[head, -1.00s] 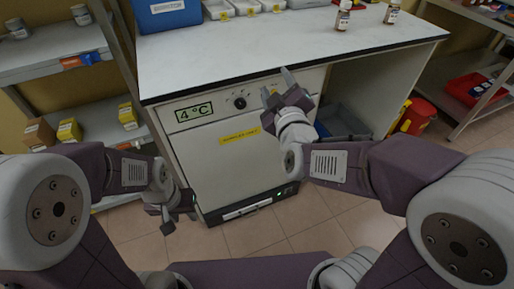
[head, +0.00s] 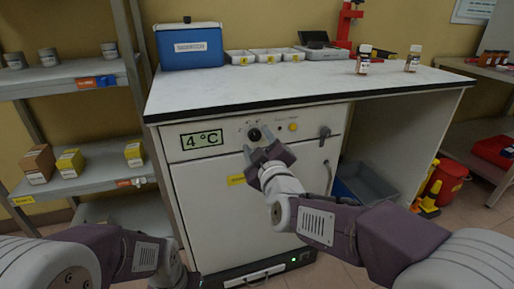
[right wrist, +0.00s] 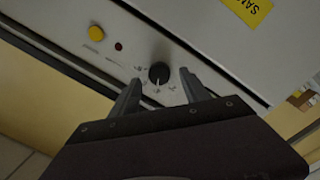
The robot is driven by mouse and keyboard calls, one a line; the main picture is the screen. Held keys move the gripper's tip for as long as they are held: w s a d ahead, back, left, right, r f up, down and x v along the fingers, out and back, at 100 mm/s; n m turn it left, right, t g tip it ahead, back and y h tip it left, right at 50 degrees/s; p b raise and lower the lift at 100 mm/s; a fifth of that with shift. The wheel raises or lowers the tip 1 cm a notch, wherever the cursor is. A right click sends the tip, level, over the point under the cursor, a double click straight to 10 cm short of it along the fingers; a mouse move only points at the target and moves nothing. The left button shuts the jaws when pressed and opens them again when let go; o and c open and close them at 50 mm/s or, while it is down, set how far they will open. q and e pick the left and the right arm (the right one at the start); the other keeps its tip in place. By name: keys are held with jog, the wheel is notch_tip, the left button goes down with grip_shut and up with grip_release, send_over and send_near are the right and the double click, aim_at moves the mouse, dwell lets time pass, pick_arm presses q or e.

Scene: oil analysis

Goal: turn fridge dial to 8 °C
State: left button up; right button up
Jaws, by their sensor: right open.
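The fridge (head: 225,215) stands under the white bench, and its display (head: 201,138) reads 4 °C. The black dial (head: 254,134) is on the panel right of the display. My right gripper (head: 257,143) is open in front of the dial. In the right wrist view its two fingers lie on either side of the dial; I cannot tell if they touch it. My left gripper (head: 188,279) is low at the bottom edge, mostly cut off, its jaws unclear.
The bench top (head: 300,82) holds a blue cooler (head: 190,46), white trays and brown bottles (head: 363,62). A grey bin (head: 368,182) sits under the bench at right.

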jog(key=shift+w+a, duration=0.15)
jog(key=shift+w, duration=0.5)
grip_shut()
